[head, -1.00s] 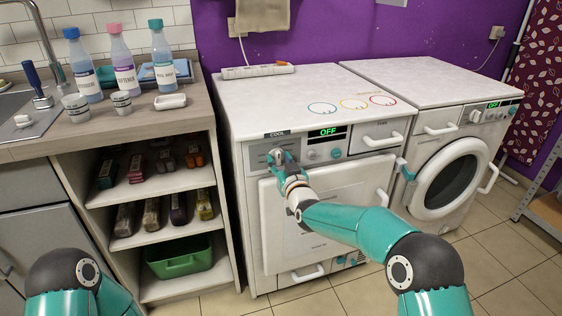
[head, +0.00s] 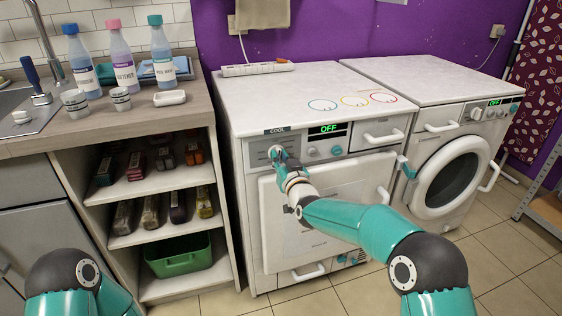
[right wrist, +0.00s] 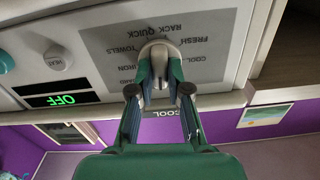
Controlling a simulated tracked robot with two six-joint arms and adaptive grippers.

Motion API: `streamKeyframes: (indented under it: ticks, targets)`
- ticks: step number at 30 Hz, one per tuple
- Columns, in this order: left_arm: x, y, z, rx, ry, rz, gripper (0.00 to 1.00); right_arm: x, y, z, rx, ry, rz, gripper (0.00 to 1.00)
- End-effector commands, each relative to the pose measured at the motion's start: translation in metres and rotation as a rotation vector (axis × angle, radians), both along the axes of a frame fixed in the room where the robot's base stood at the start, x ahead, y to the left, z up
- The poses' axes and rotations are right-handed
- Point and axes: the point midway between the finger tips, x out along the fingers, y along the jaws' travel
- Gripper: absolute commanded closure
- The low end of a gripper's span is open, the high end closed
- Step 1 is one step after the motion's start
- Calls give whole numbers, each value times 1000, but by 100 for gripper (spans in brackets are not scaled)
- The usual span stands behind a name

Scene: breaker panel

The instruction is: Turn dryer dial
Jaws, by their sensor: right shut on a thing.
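The dryer (head: 325,215) is the left white machine. Its large dial (right wrist: 159,58) is a pale knob at the upper left of the control panel, ringed by printed labels in the right wrist view. My right gripper (head: 277,155) is at this dial, with its two teal fingers (right wrist: 160,80) shut on either side of it. A small plate above the dial reads COOL (head: 277,131), and the display reads OFF (head: 328,129). The fingers partly hide the dial, so its exact pointing is hard to tell. My left gripper is out of view; only part of that arm shows at lower left.
Two smaller knobs, one white (head: 312,151) and one teal (head: 336,150), sit right of the dial. A drawer handle (head: 383,136) is further right. The washer (head: 445,150) stands beside the dryer. A shelf unit (head: 165,180) and counter with bottles are on the left.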

Motion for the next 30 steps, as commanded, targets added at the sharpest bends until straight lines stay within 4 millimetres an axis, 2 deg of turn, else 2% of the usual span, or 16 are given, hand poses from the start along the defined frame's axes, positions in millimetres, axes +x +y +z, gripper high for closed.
streamKeyframes:
  ticks: [1, 30]
  targets:
    - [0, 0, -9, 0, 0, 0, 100, 1, -1, -3, 27, 6, -2, 100]
    - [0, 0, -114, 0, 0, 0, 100, 2, -6, -6, 867, 276, -4, 100]
